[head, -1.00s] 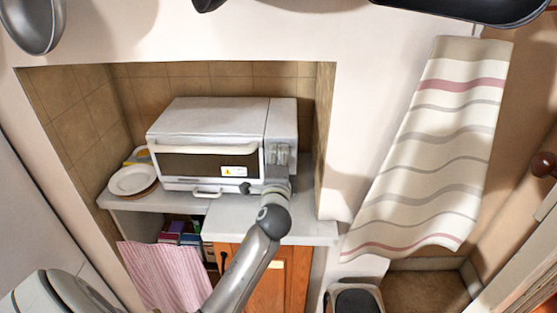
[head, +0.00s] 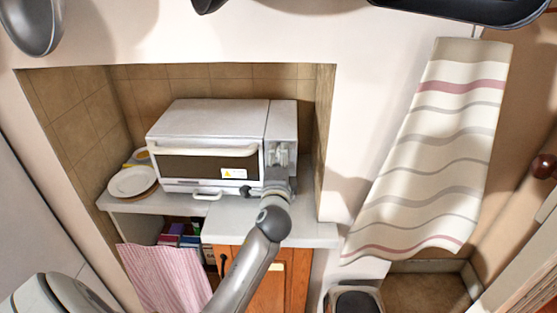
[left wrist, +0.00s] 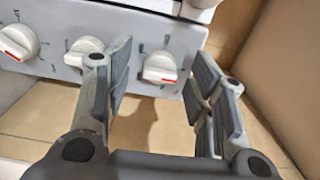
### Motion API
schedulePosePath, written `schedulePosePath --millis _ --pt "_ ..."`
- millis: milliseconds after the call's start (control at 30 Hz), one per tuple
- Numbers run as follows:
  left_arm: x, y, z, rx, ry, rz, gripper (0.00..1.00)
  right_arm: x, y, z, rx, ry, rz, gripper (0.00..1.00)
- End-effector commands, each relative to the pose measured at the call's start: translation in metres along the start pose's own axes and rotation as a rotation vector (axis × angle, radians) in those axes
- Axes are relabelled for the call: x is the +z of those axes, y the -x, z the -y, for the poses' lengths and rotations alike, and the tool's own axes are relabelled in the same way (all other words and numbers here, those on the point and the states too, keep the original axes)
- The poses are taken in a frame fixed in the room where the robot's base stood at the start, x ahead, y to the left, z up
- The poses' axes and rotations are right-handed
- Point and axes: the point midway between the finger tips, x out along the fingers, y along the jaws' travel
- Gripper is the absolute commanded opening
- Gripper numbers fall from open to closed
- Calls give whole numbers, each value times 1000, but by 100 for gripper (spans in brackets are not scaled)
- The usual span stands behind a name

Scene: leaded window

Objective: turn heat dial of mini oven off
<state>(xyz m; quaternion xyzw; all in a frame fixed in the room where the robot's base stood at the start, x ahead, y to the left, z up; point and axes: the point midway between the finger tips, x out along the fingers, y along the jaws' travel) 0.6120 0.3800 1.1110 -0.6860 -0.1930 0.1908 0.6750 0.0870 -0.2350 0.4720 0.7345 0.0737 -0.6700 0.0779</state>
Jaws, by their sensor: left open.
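The white mini oven (head: 205,122) stands on a shelf in the tiled niche, its door shut. Its control panel is on the right side, partly hidden by my left gripper (head: 280,156). In the left wrist view the panel shows three round white dials with red marks: a left one (left wrist: 17,42), a middle one (left wrist: 83,50) and a right one (left wrist: 160,68). I cannot read which is the heat dial. My left gripper (left wrist: 161,64) is open and empty, with the right dial showing between its fingers. The left finger partly covers the middle dial. Contact with a dial is not visible. My right gripper is out of view.
White plates (head: 132,181) sit on the shelf (head: 225,213) left of the oven. A pink striped cloth (head: 165,275) hangs below, beside a wooden cabinet door (head: 297,280). The niche's right wall is close to the control panel. A striped towel (head: 430,150) hangs at right.

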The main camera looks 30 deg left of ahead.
Motion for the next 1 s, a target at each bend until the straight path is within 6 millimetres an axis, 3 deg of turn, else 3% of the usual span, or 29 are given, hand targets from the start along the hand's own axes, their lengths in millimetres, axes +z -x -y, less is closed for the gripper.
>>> schedulePosePath --millis 167,267,700,1000 --pt "0 5 0 0 0 -1 50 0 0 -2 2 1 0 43" --pt "0 17 -1 1 -1 -1 50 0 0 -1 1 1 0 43" --pt "0 104 -1 3 1 -1 50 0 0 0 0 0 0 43" --pt "0 120 0 0 -1 0 50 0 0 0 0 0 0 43"
